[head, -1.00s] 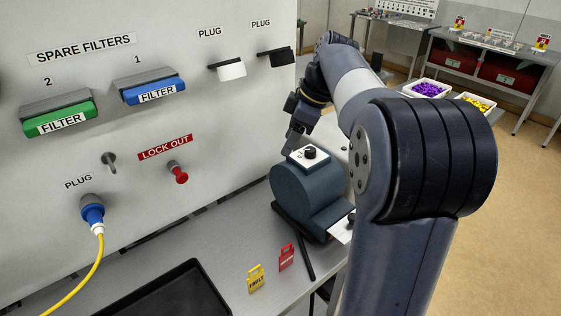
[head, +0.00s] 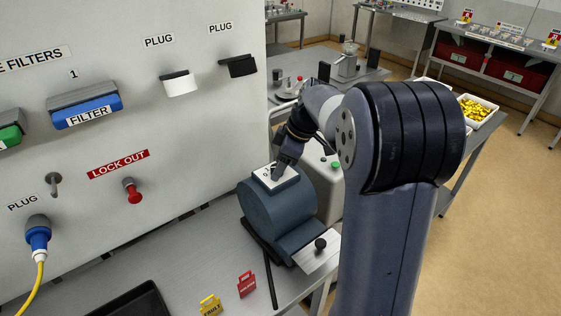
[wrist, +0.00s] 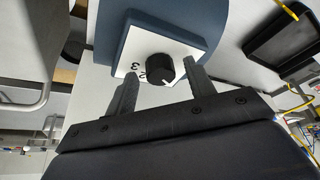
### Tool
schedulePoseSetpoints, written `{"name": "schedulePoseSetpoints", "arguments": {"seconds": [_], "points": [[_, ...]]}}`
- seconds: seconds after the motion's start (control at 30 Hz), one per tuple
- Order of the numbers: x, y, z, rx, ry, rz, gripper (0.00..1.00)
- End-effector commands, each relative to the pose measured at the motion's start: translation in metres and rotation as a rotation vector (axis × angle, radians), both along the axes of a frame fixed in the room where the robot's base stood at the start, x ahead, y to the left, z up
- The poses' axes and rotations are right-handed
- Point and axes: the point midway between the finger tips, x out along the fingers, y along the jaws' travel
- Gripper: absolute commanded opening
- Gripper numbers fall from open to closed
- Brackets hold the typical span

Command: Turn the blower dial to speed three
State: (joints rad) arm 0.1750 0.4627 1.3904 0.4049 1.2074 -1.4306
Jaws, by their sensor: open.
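The blower (head: 275,212) is a blue-grey rounded housing on the bench, with a white dial plate (head: 262,181) on top. In the wrist view the black round dial (wrist: 160,68) sits on the white plate, with a pale pointer mark and the digits 2 and 3 partly visible beside it. My gripper (head: 277,173) is over the plate and hides the dial in the head view. In the wrist view my gripper (wrist: 158,88) is open, with one finger on each side of the dial's near part. I cannot tell whether the fingers touch it.
A slide plate with a black knob (head: 320,244) is at the blower's front right. A yellow tag (head: 210,306), a red tag (head: 246,284) and a black tray (head: 135,300) are on the bench. The wall panel with a red lock-out knob (head: 133,191) stands at left.

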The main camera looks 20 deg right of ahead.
Motion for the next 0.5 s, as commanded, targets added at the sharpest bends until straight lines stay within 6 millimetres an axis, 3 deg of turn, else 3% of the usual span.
{"name": "schedulePoseSetpoints", "arguments": {"seconds": [0.23, 0.5], "points": [[0.0001, 0.0002, -0.0008, 0.000, 0.000, 0.000, 0.50], [0.0001, 0.0001, -0.0004, 0.000, 0.000, 0.000, 0.28]]}}
